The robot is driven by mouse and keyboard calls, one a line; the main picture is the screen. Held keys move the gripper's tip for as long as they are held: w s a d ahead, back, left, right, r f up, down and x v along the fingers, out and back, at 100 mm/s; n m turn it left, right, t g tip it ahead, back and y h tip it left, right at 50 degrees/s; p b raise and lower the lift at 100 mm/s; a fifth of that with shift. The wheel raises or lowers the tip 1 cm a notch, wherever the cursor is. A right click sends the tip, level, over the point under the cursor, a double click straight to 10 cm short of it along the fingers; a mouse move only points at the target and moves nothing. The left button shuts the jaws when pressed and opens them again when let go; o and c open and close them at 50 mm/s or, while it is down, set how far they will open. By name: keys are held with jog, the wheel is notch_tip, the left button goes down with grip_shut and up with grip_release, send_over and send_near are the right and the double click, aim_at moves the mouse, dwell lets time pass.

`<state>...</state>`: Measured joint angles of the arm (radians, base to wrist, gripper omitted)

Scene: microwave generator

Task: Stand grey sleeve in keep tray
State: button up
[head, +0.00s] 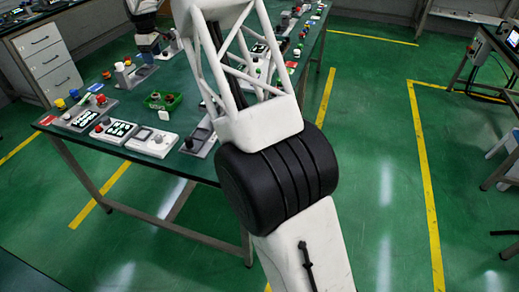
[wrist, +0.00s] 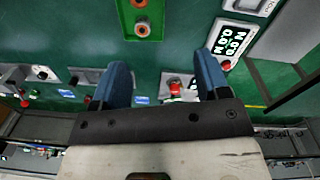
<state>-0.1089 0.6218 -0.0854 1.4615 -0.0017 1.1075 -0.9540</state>
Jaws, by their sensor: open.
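My gripper (wrist: 163,78) is open in the wrist view, its two blue fingers wide apart with nothing held between them. Beyond the fingers, low in the gap, is a small red-topped part (wrist: 175,88) on a pale base. A green tray (wrist: 156,20) lies ahead of the fingers at the top edge, with two small orange-red round parts in it. A green tray with small parts also stands on the table in the head view (head: 174,97). I cannot pick out the grey sleeve with certainty in either view.
The green table (head: 200,98) carries several meters and switch blocks. A white display unit (head: 115,131) stands near the front edge; a display unit (wrist: 234,40) is right of the fingers. Grey blocks (wrist: 84,76) lie left. My arm covers part of the table's right side.

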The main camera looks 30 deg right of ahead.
jog(key=s+d+r+m, duration=0.2)
jog(key=s+r, duration=0.3)
jog(key=s, duration=0.5)
jog(key=s+d+r+m+t, duration=0.1)
jog(key=s+d+r+m, duration=0.3)
jog(key=s, duration=0.6)
jog(key=s+d+r, duration=0.1)
jog(key=s+r, duration=0.5)
jog(key=s, duration=0.4)
jog(key=s+d+f+m, duration=0.1)
jog(key=s+f+m, duration=0.1)
jog(key=s, duration=1.1)
jog(key=s+d+f+m, duration=0.2)
jog(key=s+f, duration=0.1)
jog(key=s, duration=1.1)
jog(key=s+d+f+m+t, duration=0.1)
jog(key=s+f+m, duration=0.1)
jog(key=s, duration=1.1)
jog(key=shift+s+d+f, duration=0.15)
jog(key=shift+s+f, duration=0.1)
jog(key=shift+f, duration=0.45)
